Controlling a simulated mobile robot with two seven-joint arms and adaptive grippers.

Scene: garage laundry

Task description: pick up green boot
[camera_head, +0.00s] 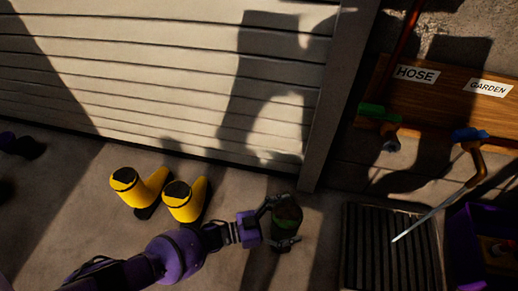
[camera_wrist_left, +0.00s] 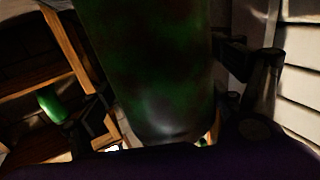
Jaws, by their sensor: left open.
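The green boot (camera_head: 288,214) is a dark green upright shaft on the concrete floor, partly in shadow, right of the yellow boots. In the left wrist view the green boot (camera_wrist_left: 155,60) fills the upper middle, very close. My left gripper (camera_head: 284,221) reaches in from the left with its fingers spread on the far and near sides of the boot. In the left wrist view dark fingers show on both sides of the shaft. The gripper is open; whether a finger touches the boot cannot be told. The boot's foot is mostly hidden. My right gripper is not in view.
Two yellow boots (camera_head: 183,201) stand close behind my left arm. A ribbed garage door (camera_head: 160,75) is behind. A dark floor grate (camera_head: 392,270) and a purple crate (camera_head: 463,226) lie right. Taps labelled HOSE and GARDEN are on a wooden board (camera_head: 445,92).

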